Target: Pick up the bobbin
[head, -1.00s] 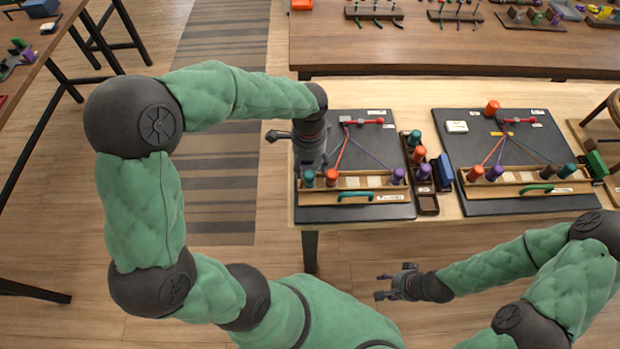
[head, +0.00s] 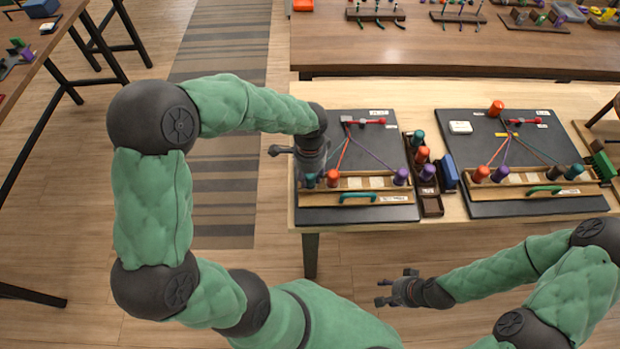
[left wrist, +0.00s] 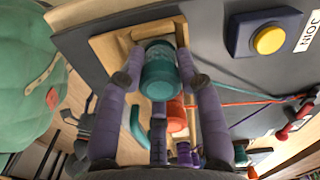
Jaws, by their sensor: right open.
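On the left board, a teal bobbin (head: 310,180) stands at the left end of the wooden rack (head: 346,183). My left gripper (head: 313,175) is over it and partly hides it. In the left wrist view the teal bobbin (left wrist: 160,72) stands between my purple-grey fingers, with fingertips close on both sides. I cannot tell whether they press on it. A red bobbin (head: 333,178) stands just to the right, and a purple bobbin (head: 401,176) at the rack's right end. My right gripper (head: 386,291) is open and empty, in front of the table.
A dark tray (head: 431,205) with teal, red and purple bobbins stands between the boards. A blue block (head: 448,172) is beside it. The right board (head: 480,207) carries a similar rack and bobbins. A yellow button (left wrist: 269,40) is near the gripper in the left wrist view.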

